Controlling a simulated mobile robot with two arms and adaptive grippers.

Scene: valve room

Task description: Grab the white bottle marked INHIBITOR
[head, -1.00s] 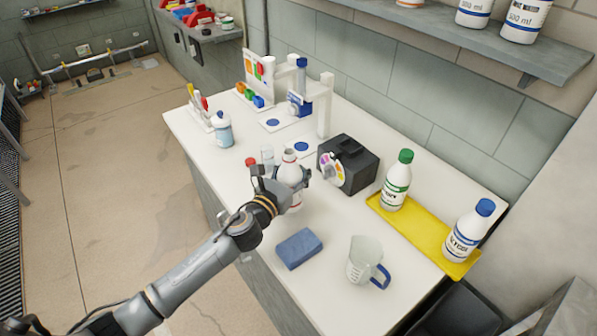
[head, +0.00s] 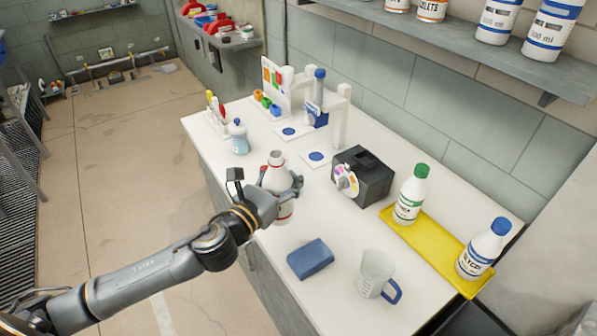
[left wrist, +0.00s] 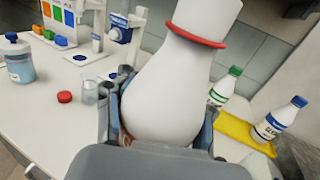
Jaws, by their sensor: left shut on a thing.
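A white bottle (head: 276,177) with a red ring at its neck and no cap is held in my left gripper (head: 282,189). The fingers are shut around its body. In the left wrist view the bottle (left wrist: 165,92) fills the middle, roughly upright, between the fingers (left wrist: 160,130). No lettering is readable on the sides I see. It appears to be above the bench, though its base is hidden. A red cap (left wrist: 65,97) lies on the bench, seen in the left wrist view. My right gripper is not in view.
On the white bench (head: 340,230) are a blue sponge (head: 310,259), a measuring jug (head: 375,273) and a black box (head: 363,176). A yellow tray (head: 432,243) holds a green-capped bottle (head: 411,195) and a blue-capped bottle (head: 483,250). A small clear beaker (left wrist: 89,92) stands beside the red cap.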

